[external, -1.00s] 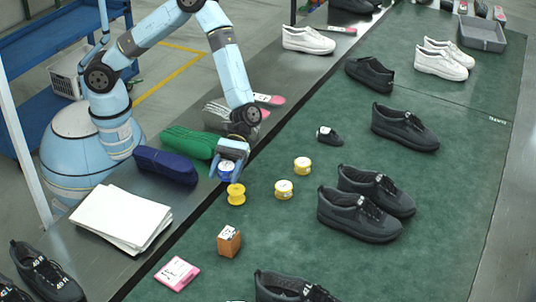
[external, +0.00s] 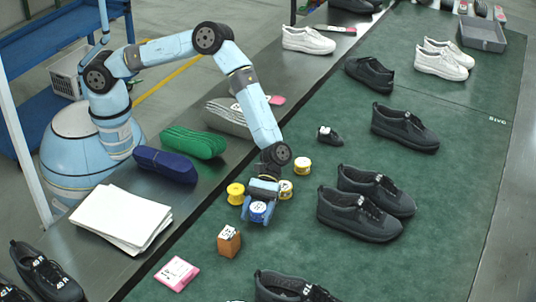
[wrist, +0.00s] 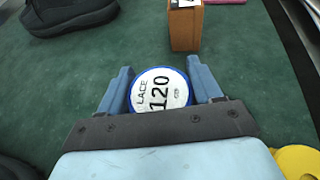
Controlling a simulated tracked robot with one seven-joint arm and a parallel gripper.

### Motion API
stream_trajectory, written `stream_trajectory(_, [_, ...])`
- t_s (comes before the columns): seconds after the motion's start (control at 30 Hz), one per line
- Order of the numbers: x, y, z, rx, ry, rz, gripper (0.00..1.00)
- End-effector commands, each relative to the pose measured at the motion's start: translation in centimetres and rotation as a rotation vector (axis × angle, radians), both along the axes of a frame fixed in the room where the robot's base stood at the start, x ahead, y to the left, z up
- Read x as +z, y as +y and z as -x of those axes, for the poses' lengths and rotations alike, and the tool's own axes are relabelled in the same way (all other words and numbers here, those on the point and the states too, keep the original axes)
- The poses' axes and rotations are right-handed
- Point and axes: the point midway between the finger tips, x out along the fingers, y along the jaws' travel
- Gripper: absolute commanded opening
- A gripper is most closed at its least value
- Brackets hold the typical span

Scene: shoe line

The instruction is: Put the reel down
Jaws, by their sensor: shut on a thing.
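The blue-rimmed reel (external: 258,210) has a white top label, which reads LACE 120 in the wrist view (wrist: 160,92). My gripper (external: 259,214) is shut on it, one finger on each side, as the wrist view also shows (wrist: 160,84). The reel is label-up over the green mat (external: 310,245). I cannot tell whether it touches the mat. A yellow reel (external: 235,194) stands just left of my gripper, and another yellow reel (external: 286,189) is partly hidden behind my wrist. A third yellow reel (external: 303,166) is farther back.
A brown box (external: 229,241) stands close in front of my gripper, with a pink card (external: 177,273) beyond it. Dark shoes (external: 358,217) stand to the right. Bare mat lies between the gripper and the dark shoes.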

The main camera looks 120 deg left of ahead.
Motion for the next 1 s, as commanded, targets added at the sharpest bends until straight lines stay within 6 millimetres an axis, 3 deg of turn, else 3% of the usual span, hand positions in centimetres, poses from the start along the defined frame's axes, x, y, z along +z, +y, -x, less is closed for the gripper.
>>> stream_trajectory(0.3, [-3.4, -0.1, -0.3, 0.0, 0.001, 0.0, 0.34])
stream_trajectory(0.6, [-3.6, -0.1, -0.3, 0.0, 0.001, 0.0, 0.34])
stream_trajectory(0.63, [-3.6, -0.1, -0.3, 0.0, 0.0, 0.0, 0.66])
stream_trajectory(0.87, [-3.5, -0.1, -0.3, 0.0, 0.0, 0.0, 0.88])
stream_trajectory(1.0, [-3.5, -0.1, -0.3, 0.0, 0.0, 0.0, 0.9])
